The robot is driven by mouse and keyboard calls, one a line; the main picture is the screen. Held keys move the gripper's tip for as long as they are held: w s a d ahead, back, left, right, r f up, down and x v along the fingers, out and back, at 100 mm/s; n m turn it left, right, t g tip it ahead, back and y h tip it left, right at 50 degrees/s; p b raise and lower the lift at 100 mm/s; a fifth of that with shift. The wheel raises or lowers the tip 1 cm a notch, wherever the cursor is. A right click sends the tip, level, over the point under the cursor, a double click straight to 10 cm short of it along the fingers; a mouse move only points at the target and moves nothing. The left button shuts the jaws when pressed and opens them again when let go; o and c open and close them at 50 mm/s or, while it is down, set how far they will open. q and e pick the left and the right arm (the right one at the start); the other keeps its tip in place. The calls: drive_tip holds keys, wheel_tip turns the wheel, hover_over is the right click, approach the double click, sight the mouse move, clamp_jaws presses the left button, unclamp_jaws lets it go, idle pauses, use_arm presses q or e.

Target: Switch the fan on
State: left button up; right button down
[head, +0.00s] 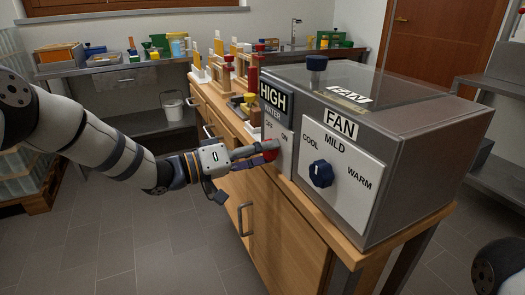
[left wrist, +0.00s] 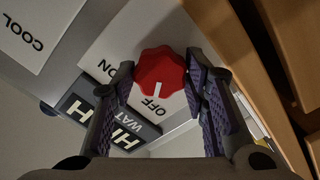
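The control box (head: 415,135) stands on a wooden cabinet. Its right-hand white panel (head: 345,190) carries the FAN sign (head: 340,124), the words COOL, MILD and WARM, and a dark blue knob (head: 321,174). Its narrower left panel, under the HIGH WATER sign (head: 274,100), has OFF and ON marks and a red knob (head: 270,150). My left gripper (head: 262,153) is at the red knob. In the left wrist view, the red knob (left wrist: 160,72) lies between the fingertips, its white mark toward OFF. Firm contact cannot be made out. My right gripper is out of view.
A white bucket (head: 172,105) is on the low shelf at the back. The floor at front left is clear.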

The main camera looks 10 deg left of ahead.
use_arm(q)
drive_tip(key=c, duration=0.5)
drive_tip(key=shift+m+p, duration=1.05)
drive_tip(key=shift+m, duration=5.85)
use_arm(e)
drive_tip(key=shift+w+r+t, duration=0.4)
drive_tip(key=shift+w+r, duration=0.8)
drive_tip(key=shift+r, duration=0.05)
use_arm(q)
drive_tip(key=o, duration=0.9)
